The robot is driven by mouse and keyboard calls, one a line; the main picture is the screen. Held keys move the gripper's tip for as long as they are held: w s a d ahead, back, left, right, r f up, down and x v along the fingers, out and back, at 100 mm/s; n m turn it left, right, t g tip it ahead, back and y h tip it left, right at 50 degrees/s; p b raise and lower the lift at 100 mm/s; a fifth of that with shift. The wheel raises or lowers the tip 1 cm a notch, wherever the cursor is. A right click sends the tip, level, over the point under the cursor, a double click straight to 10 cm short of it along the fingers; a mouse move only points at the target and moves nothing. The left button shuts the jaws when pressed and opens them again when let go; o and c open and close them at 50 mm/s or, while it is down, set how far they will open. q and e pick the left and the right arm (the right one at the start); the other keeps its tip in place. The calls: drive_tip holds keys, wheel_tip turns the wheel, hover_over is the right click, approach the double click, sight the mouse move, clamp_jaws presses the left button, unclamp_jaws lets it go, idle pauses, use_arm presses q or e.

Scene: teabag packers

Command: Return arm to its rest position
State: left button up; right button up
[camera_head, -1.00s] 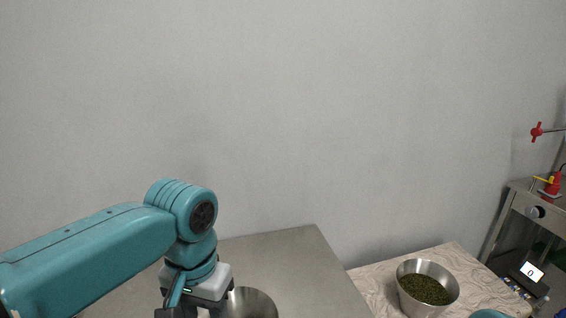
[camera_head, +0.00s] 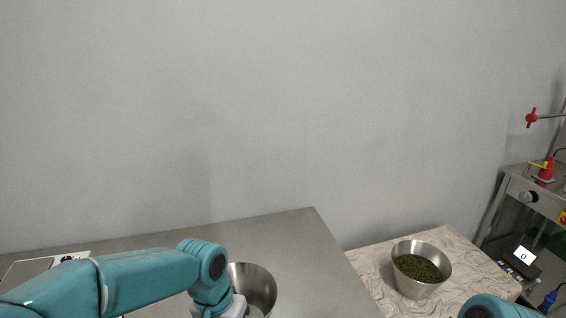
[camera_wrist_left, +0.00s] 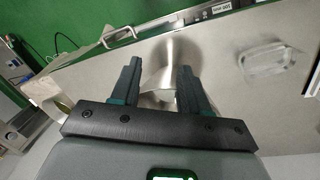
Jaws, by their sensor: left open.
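My left arm comes in low from the left in the head view, over the grey metal table (camera_head: 300,250). Its wrist covers part of a steel bowl (camera_head: 256,283), and its fingers are below the frame. In the left wrist view my left gripper (camera_wrist_left: 158,68) is open, with its two dark fingers apart. A blurred shiny metal shape (camera_wrist_left: 160,78) shows between and beyond the fingers; I cannot tell whether they touch it. Of my right arm only a teal joint shows at the bottom right of the head view; its gripper is out of frame.
A steel bowl of green leaves (camera_head: 420,270) stands on a light patterned table (camera_head: 365,268) at the right. Beyond it are a scale with a display (camera_head: 525,254) and a metal stand (camera_head: 520,192) with red parts. A flat printed item (camera_head: 45,262) lies at the left.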

use_arm(q)
drive_tip(key=s+f+n+h, duration=0.1)
drive_tip(key=s+f, duration=0.2)
drive_tip(key=f, duration=0.5)
drive_tip(key=s+f+n+h, duration=0.1)
drive_tip(key=s+f, duration=0.1)
drive_tip(key=f, duration=0.6)
drive_tip(key=s+a+f+n, duration=0.1)
drive_tip(key=s+f+n, duration=0.1)
drive_tip(key=s+f, duration=0.8)
drive_tip(key=shift+s+a+n+t, duration=0.3)
drive_tip(key=shift+s+n+t, duration=0.1)
drive_tip(key=shift+s, duration=0.55)
